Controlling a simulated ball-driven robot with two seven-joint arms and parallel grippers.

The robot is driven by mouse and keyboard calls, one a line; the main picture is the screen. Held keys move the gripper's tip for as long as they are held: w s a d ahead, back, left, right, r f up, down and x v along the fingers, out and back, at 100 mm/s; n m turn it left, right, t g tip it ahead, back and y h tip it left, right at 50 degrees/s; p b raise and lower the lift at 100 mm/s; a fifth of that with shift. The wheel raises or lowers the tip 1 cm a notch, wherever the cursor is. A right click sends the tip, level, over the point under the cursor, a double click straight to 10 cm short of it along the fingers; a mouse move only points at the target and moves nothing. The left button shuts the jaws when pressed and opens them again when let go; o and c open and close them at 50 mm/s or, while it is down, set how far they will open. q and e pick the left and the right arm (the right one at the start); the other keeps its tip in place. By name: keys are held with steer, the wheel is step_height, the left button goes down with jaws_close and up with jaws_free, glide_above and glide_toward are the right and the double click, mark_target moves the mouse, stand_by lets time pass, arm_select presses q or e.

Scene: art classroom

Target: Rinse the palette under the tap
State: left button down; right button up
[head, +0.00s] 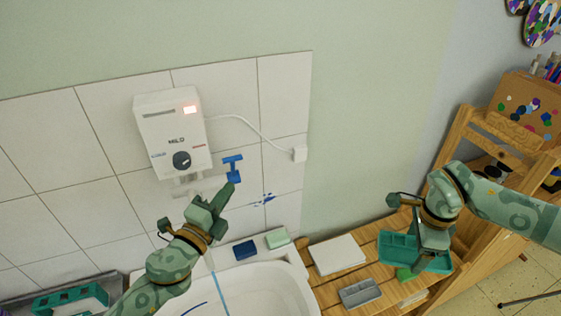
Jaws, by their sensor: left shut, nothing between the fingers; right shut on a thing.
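The palette (398,246), a teal tray with compartments, is at the right above the wooden bench. My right gripper (424,258) is shut on it. My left gripper (226,192) is shut and empty, its tips just below the blue tap lever (232,164) beside the white water heater (170,133); I cannot tell whether they touch. The tap body (190,182) is partly hidden by my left arm. A thin pale blue streak, like running water, drops into the white basin (262,292). The palette is well to the right of this streak.
A dark blue block (245,250) and a pale green block (277,238) lie on the basin's back rim. A white board (338,254) and a grey tray (360,292) lie on the wooden bench (330,290). A wooden shelf (475,125) stands at the right.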

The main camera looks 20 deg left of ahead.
mark_target(238, 159)
steer(key=shift+w+a+r+p, duration=0.1)
steer(key=shift+w+r+p, duration=0.15)
steer(key=shift+r+p, duration=0.25)
arm_select(q)
steer(key=w, duration=0.2)
steer(key=w+a, duration=0.1)
steer(key=w, duration=0.1)
steer(key=w+a, duration=0.1)
steer(key=w, duration=0.1)
steer(key=shift+w+r, duration=0.15)
steer(key=shift+r, duration=0.25)
arm_select(e)
steer(key=shift+s+r, duration=0.2)
arm_select(q)
steer(key=shift+w, duration=0.1)
steer(key=shift+f, duration=0.1)
arm_select(e)
steer(key=shift+w, duration=0.1)
